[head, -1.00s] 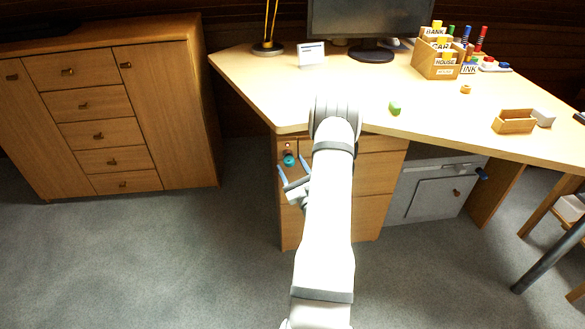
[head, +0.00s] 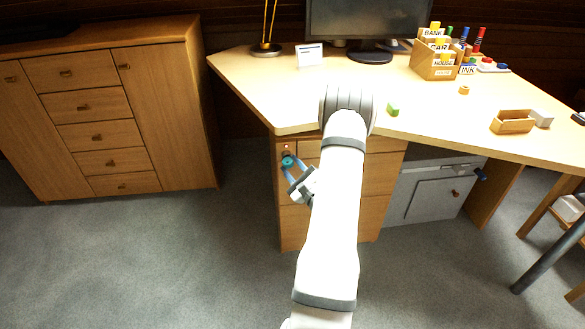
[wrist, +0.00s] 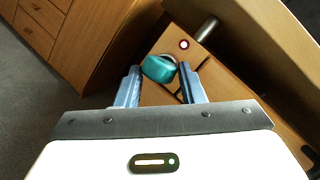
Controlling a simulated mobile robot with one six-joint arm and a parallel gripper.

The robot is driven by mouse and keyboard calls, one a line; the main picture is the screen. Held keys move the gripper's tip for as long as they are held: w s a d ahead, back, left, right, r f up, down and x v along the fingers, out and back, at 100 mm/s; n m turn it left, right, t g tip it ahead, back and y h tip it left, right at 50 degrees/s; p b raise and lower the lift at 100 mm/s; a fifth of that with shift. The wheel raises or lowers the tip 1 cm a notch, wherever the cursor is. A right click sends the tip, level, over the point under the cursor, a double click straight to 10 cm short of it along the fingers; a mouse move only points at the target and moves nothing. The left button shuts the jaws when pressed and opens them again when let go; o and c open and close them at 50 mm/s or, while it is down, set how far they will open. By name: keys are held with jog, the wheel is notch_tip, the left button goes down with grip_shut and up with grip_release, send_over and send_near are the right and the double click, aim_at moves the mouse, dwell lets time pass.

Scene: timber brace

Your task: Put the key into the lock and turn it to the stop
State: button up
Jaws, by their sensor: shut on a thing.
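The teal key (head: 287,162) is at the upper left of the desk's drawer front, and its rounded head shows large in the wrist view (wrist: 158,69). A pale metal ring, apparently the lock (wrist: 168,58), shows just behind the key head. The key's shaft is hidden, so I cannot tell how deep it sits or how far it is turned. My gripper (head: 288,165) has its two blue fingers on either side of the key head. It is shut on the key, as the wrist view (wrist: 159,70) also shows.
A small red light (wrist: 184,44) and a metal cylinder (wrist: 207,29) are close above the key. The desk top (head: 250,85) overhangs the drawer front. A wooden cabinet (head: 165,110) stands to the left, with open carpet between.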

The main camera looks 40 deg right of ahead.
jog(key=shift+c, duration=1.4)
jog(key=shift+a+f+m+t, duration=0.15)
jog(key=shift+m+t, duration=0.25)
jog(key=shift+m, duration=0.6)
jog(key=shift+c, duration=0.2)
jog(key=o, duration=0.7)
jog(key=shift+m+h, duration=0.3)
jog(key=shift+h, duration=0.1)
jog(key=o, duration=0.5)
jog(key=p+v, duration=0.1)
jog(key=v, duration=0.6)
jog(key=shift+s, duration=0.35)
jog(key=shift+f, duration=0.15)
